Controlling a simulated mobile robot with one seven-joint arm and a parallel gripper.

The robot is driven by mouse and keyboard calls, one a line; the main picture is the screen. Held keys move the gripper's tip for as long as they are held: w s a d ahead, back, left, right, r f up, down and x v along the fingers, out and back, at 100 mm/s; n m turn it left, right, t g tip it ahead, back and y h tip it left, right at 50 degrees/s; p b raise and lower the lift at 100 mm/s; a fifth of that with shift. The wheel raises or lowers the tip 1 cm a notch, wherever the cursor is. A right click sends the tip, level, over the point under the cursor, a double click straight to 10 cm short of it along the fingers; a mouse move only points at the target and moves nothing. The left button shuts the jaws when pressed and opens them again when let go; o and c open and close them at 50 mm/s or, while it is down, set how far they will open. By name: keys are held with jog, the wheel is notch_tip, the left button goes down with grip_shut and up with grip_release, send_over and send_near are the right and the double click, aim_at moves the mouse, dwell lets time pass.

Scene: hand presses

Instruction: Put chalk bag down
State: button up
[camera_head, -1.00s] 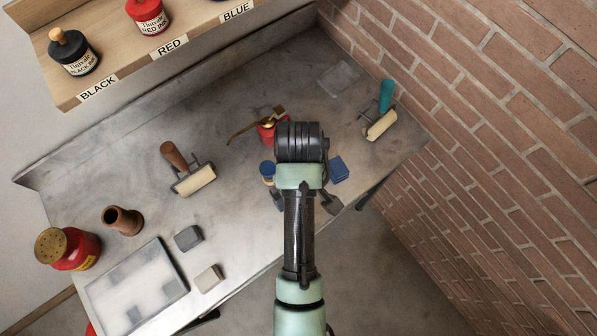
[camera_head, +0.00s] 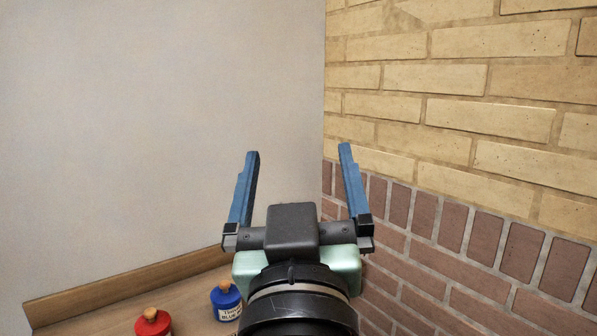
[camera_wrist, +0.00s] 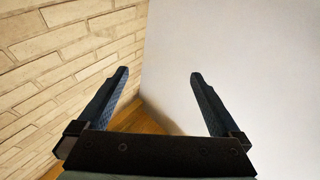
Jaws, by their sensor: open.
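My gripper (camera_head: 298,152) is raised in front of the wall corner, with its two blue fingers spread wide apart. In the wrist view my gripper (camera_wrist: 159,76) shows nothing between its fingers. No chalk bag is in sight in either present view. The worktable is out of view.
A wooden shelf (camera_head: 120,287) lies low at the left, with a red ink bottle (camera_head: 152,323) and a blue ink bottle (camera_head: 226,303) on it. A plain wall (camera_head: 160,120) is at the left and a brick wall (camera_head: 470,130) at the right.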

jog(key=s+r+m+t, duration=0.1)
jog(key=s+r+t, duration=0.3)
jog(key=s+r, duration=0.5)
jog(key=shift+r+t, duration=0.4)
jog(key=shift+r, duration=0.4)
